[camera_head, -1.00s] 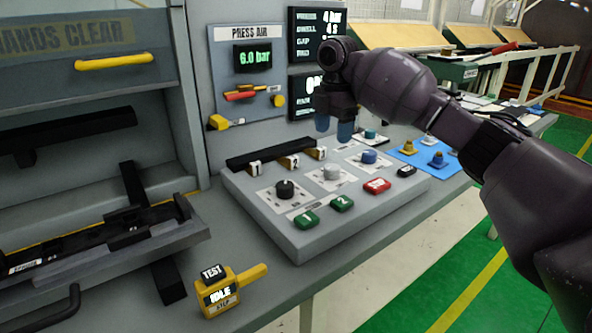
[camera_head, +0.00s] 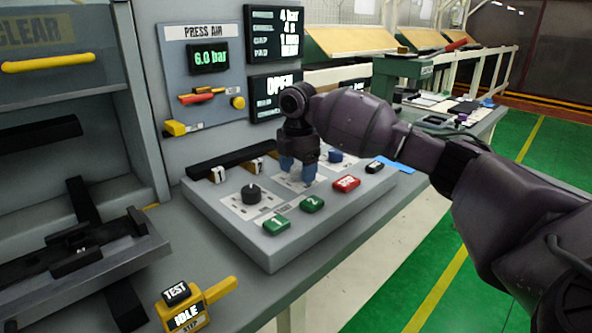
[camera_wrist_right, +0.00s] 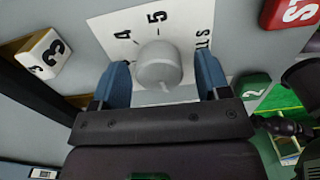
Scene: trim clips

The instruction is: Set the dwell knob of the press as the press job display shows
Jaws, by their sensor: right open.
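The press job display (camera_head: 275,32) stands at the back of the bench and shows 4 bar and 4 s in its upper lines. The grey dwell knob (camera_wrist_right: 160,66) sits on a white label with 4 and 5 legible and part of its name. I cannot clearly tell which number it points to. My right gripper (camera_head: 297,170) points down over the middle of the panel. Its blue fingers are open on either side of the knob, with gaps visible in the right wrist view. In the head view the gripper hides the knob. My left gripper is not in view.
The control panel (camera_head: 259,248) also carries a black knob (camera_head: 251,193), a blue knob (camera_head: 335,156), green buttons (camera_head: 276,226) and a red button (camera_head: 346,184). Numbered blocks (camera_head: 217,175) line its back edge. A yellow test box (camera_head: 184,312) stands at the front.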

